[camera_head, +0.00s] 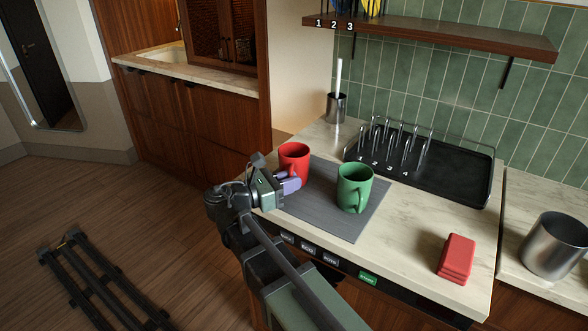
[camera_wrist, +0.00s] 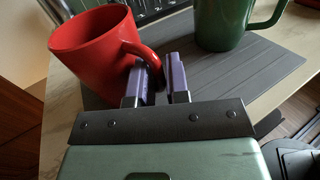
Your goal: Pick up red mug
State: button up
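The red mug (camera_head: 294,160) stands upright at the back left of the grey mat. In the wrist view the red mug (camera_wrist: 95,50) fills the upper left, its handle turned toward my fingers. My gripper (camera_head: 288,184) is at the mug's near side, low by the handle. In the wrist view my gripper (camera_wrist: 161,75) has its two purple fingers apart with a narrow gap. The left finger overlaps the lower part of the handle, and the handle's outer curve shows at the gap. I cannot tell whether they touch. The gap holds nothing clearly gripped.
A green mug (camera_head: 355,187) stands right of the red mug on the grey mat (camera_head: 325,217). Behind are a black rack tray (camera_head: 450,185) and a metal cup with a brush (camera_head: 336,107). Red blocks (camera_head: 456,258) and a steel pot (camera_head: 553,246) are at the right.

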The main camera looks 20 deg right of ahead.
jog(key=shift+d, duration=0.2)
grip_shut()
notch_tip(320, 180, up, 20)
jog(key=p, duration=2)
